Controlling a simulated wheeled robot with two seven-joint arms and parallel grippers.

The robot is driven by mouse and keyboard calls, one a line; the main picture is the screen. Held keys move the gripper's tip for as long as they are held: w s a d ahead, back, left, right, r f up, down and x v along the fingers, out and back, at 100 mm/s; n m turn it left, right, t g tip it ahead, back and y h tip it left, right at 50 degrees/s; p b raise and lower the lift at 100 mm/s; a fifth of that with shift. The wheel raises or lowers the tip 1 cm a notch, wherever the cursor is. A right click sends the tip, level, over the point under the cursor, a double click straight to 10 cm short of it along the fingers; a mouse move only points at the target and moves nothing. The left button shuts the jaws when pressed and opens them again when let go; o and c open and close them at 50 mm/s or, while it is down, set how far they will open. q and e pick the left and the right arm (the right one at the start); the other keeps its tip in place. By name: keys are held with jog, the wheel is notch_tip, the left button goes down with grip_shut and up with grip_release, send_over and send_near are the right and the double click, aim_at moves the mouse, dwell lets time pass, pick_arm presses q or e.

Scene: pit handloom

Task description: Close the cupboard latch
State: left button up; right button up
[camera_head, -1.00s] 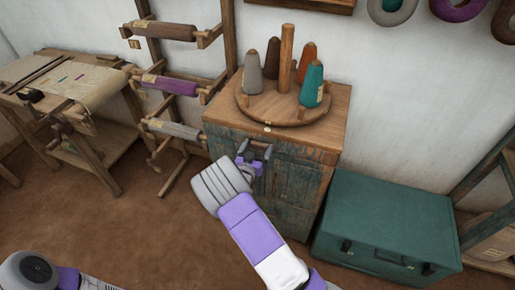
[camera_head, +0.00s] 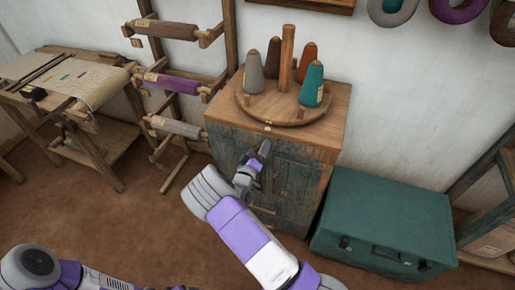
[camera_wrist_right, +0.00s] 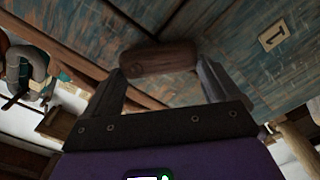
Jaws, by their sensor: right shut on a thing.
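The cupboard (camera_head: 298,188) is a wooden cabinet with worn blue paint on its front, standing against the wall. In the right wrist view, its latch (camera_wrist_right: 160,57) is a short rounded wooden bar in front of the worn blue front. My right gripper (camera_head: 259,158) is at the upper part of the cupboard front. In the wrist view, its two fingers (camera_wrist_right: 162,78) are on either end of the latch bar, shut on it. The head view shows the gripper nearly edge-on, and it hides the latch. My left arm shows at the lower left, but its gripper is out of view.
A round wooden stand with several yarn cones (camera_head: 312,85) sits on the cupboard top. A green trunk (camera_head: 385,215) stands close on the right. A rack with rolls (camera_head: 172,84) and a loom table (camera_head: 60,75) stand to the left. Brown floor lies open in front.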

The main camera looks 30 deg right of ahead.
jog(key=shift+s+d+f+n, duration=0.15)
jog(key=shift+f+n, duration=0.1)
jog(key=shift+n, duration=1)
jog(key=shift+s+d+f+n, duration=0.15)
jog(key=shift+f+n, duration=0.1)
jog(key=shift+n, duration=1.05)
jog(key=shift+s+d+f+n, duration=0.15)
jog(key=shift+f+n, duration=0.1)
jog(key=shift+n, duration=1.3)
jog(key=o, duration=0.7)
jog(key=shift+o, duration=0.4)
jog(key=shift+a, duration=0.1)
jog(key=p+v, duration=0.1)
jog(key=v, duration=0.6)
jog(key=shift+s+a+p, duration=0.2)
jog(key=shift+s+p, duration=0.05)
jog(key=shift+p, duration=0.1)
